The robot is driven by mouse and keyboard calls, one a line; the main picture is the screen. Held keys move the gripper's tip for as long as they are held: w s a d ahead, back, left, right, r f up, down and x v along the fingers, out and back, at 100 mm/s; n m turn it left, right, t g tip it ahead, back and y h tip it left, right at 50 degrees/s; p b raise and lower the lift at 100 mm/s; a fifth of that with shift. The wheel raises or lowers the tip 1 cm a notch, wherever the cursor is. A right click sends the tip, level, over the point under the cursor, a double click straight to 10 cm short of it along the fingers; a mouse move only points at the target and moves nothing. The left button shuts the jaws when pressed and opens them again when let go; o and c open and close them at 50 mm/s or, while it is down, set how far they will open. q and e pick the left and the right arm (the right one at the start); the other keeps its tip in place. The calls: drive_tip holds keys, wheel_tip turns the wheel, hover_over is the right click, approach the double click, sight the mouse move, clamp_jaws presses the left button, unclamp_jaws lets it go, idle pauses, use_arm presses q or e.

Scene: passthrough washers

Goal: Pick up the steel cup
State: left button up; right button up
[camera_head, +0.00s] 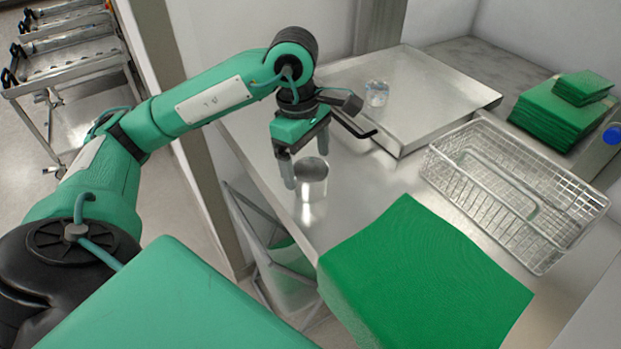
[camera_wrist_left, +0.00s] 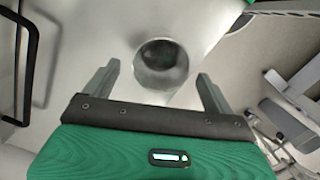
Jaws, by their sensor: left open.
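The steel cup (camera_head: 311,180) stands upright on the metal table in the head view. In the left wrist view the cup (camera_wrist_left: 161,64) shows its round open mouth, just ahead of and between the two fingers. My left gripper (camera_head: 307,160) is open, with its fingers pointing down at the cup. One finger appears beside the cup's left side in the head view. Whether the fingers touch the cup cannot be told. My right gripper is not in view.
A clear glass (camera_head: 377,93) stands on a raised metal slab (camera_head: 420,110) behind the cup. A wire basket (camera_head: 515,190) and stacked green cloths (camera_head: 560,112) are at right. A large green cloth pile (camera_head: 425,275) lies in front. The table's left edge is close to the cup.

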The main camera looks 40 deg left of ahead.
sight(311, 179)
use_arm(q)
drive_tip(key=shift+d+f+p, duration=0.15)
drive_tip(key=shift+f+p, duration=0.1)
drive_tip(key=shift+p, duration=0.05)
drive_tip(key=f+p, duration=0.1)
drive_tip(key=f, duration=0.1)
drive_tip(key=shift+s+d+f+p, duration=0.1)
drive_tip(key=shift+d+f+p, duration=0.25)
drive_tip(key=shift+f, duration=0.85)
drive_tip(key=shift+d, duration=0.1)
drive_tip(key=c, duration=1.1)
drive_tip(key=shift+r, duration=0.1)
